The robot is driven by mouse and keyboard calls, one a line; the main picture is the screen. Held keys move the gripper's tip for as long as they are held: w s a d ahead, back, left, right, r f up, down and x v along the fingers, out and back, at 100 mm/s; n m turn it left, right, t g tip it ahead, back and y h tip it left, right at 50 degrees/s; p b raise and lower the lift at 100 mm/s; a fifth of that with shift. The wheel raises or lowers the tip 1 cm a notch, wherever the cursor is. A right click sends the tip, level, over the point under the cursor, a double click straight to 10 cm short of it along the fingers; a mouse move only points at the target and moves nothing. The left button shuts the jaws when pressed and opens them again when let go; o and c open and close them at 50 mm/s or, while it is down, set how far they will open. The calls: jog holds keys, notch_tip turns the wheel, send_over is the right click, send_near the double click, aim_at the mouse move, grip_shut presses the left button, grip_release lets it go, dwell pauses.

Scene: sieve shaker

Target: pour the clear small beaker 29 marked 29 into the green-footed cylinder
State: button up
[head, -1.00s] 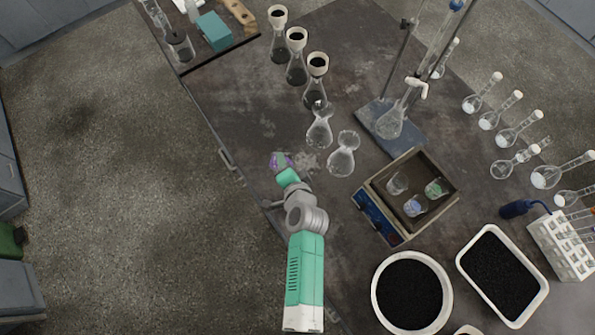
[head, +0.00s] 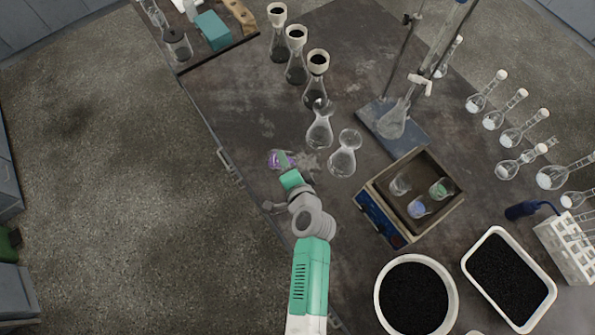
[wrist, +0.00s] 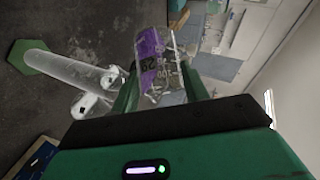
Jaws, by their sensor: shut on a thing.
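The clear small beaker 29 (wrist: 152,62) has a purple patch and a printed 29. It is between the green fingers of my gripper (wrist: 160,88), which is shut on it. In the head view the beaker (head: 276,159) shows small and purple at the tip of my gripper (head: 289,166), above the table's left part; its exact tilt is hard to tell. The green-footed cylinder (wrist: 75,70) is in the wrist view at left, a clear tube with a green hexagonal foot, apart from the beaker. I cannot pick it out in the head view.
Two clear glass vessels (head: 320,130) (head: 343,157) stand just right of my gripper. A blue-fronted box (head: 377,215) holding small beakers is further right. Flasks with black-filled tops (head: 297,65) stand behind. The table's left edge is close.

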jog(key=shift+d+f+m+t+y+b, duration=0.2)
jog(key=shift+f+m+t+y+b, duration=0.35)
jog(key=shift+b, duration=2.05)
jog(key=shift+s+d+r+m+t+y+b, duration=0.1)
jog(key=shift+d+m+t+y+b, duration=0.25)
jog(key=shift+b, duration=1.6)
jog(key=shift+s+d+m+t+y+b, duration=0.1)
jog(key=shift+m+t+y+b, duration=0.35)
jog(key=shift+b, duration=1.45)
dwell(1.0)
